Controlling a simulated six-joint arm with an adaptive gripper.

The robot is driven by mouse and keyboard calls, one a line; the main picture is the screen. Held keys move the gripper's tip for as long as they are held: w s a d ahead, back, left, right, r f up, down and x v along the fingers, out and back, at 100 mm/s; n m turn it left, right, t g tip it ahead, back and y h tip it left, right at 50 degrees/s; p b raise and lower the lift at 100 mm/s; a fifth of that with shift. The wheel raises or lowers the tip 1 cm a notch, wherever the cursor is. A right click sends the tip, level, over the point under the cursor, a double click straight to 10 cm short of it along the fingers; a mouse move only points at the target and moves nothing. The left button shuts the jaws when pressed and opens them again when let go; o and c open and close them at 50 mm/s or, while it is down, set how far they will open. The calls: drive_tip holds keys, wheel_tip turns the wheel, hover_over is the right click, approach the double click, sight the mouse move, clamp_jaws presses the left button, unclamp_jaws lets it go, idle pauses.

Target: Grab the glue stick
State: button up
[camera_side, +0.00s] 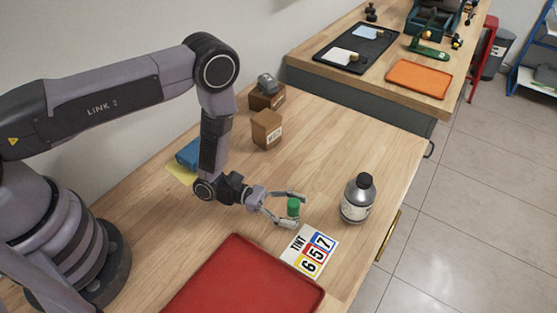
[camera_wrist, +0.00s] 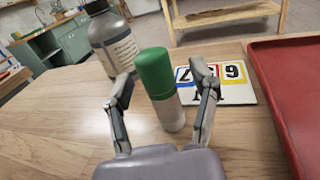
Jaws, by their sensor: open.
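The glue stick has a green cap and a pale body and stands upright on the wooden table; it shows in the wrist view (camera_wrist: 158,85) and in the side view (camera_side: 293,206). My gripper (camera_side: 290,208) is open and low over the table, with one finger on each side of the glue stick. The lower body is partly hidden by the fingers in the side view.
A grey bottle with a black cap (camera_side: 358,198) stands just beyond. A card with coloured numbers (camera_side: 309,251) lies close by, and a red tray (camera_side: 245,285) is at the front. A brown box (camera_side: 267,129) and a blue item (camera_side: 189,154) sit farther back.

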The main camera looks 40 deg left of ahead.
clamp_jaws()
idle(0.3)
